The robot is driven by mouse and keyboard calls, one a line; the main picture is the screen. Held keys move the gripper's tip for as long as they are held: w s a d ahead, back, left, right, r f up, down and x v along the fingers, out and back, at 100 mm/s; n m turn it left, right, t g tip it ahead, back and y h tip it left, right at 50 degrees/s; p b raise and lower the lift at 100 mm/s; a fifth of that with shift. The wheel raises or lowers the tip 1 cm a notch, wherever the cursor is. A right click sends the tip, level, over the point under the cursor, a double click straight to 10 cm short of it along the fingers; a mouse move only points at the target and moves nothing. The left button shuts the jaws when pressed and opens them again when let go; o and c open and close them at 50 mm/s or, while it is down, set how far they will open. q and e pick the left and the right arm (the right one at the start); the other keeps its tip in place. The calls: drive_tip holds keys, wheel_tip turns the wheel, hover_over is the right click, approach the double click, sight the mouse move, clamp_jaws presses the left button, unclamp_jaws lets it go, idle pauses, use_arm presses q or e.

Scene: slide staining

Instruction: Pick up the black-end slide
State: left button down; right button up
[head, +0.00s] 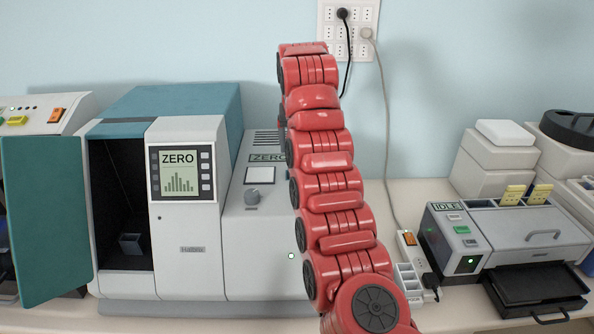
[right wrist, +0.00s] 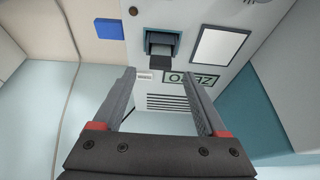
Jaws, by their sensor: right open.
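I cannot make out a black-end slide in either view. My right arm rises through the middle of the head view, and its gripper is out of sight there. In the right wrist view my right gripper (right wrist: 160,76) is open, with nothing between its two dark fingers. Beyond the fingertips is a dark slot (right wrist: 162,40) in a pale machine panel, with a small dark grey piece at its edge; I cannot tell what it is. The upside-down ZERO label (right wrist: 190,78) is near the right finger. My left gripper is not in view.
A white and teal instrument (head: 185,240) with a ZERO screen stands left of my arm, its dark chamber open. A stainer marked IDLE (head: 500,232), with yellow tabs and a black tray (head: 535,285), stands at right.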

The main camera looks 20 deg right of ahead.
drive_tip(key=p+x, duration=0.4)
drive_tip(key=shift+w+f, duration=0.15)
drive_tip(key=shift+f, duration=0.15)
drive_tip(key=shift+w+f, duration=0.1)
drive_tip(key=shift+f, duration=0.1)
clamp_jaws()
